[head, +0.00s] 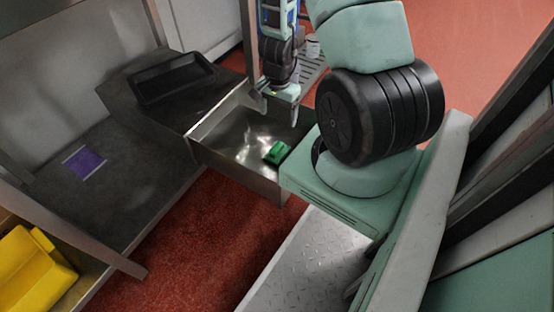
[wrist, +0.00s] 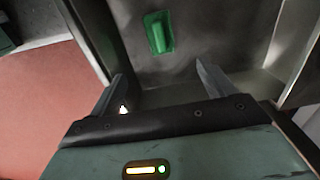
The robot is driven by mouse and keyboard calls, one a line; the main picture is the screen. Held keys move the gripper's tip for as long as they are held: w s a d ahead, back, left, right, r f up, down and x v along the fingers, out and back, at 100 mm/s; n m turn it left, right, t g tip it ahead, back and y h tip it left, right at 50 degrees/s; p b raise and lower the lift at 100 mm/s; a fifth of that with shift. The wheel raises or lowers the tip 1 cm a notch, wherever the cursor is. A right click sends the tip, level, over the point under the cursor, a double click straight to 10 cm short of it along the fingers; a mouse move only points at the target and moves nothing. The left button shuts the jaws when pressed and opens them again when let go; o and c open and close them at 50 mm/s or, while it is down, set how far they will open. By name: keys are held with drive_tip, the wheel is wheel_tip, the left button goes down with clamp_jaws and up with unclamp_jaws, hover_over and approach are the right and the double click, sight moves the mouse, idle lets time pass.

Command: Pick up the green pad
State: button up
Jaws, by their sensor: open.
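The green pad (head: 277,153) lies on the floor of an open metal bin (head: 222,145), near its right side in the head view. In the wrist view the green pad (wrist: 159,33) shows whole, beyond the fingertips and a little left of centre. It has a raised grip along its middle. My gripper (head: 280,108) is above the bin, pointing down, with its fingers apart. In the wrist view my gripper (wrist: 160,82) is open and empty, and the pad is apart from both fingers.
The bin's metal walls (wrist: 283,45) stand close around the pad. A dark bench (head: 85,170) with a black tray (head: 172,78) and a purple card (head: 85,163) is at left. A yellow object (head: 32,270) sits at lower left. Red floor (head: 205,235) is clear in front.

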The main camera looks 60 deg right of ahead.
sight(277, 147)
wheel_tip(277, 147, down, 12)
drive_tip(key=b, duration=0.7)
drive_tip(key=f+b, duration=0.4)
drive_tip(key=f, duration=0.1)
drive_tip(key=shift+a, duration=0.2)
drive_tip(key=c, duration=1.1)
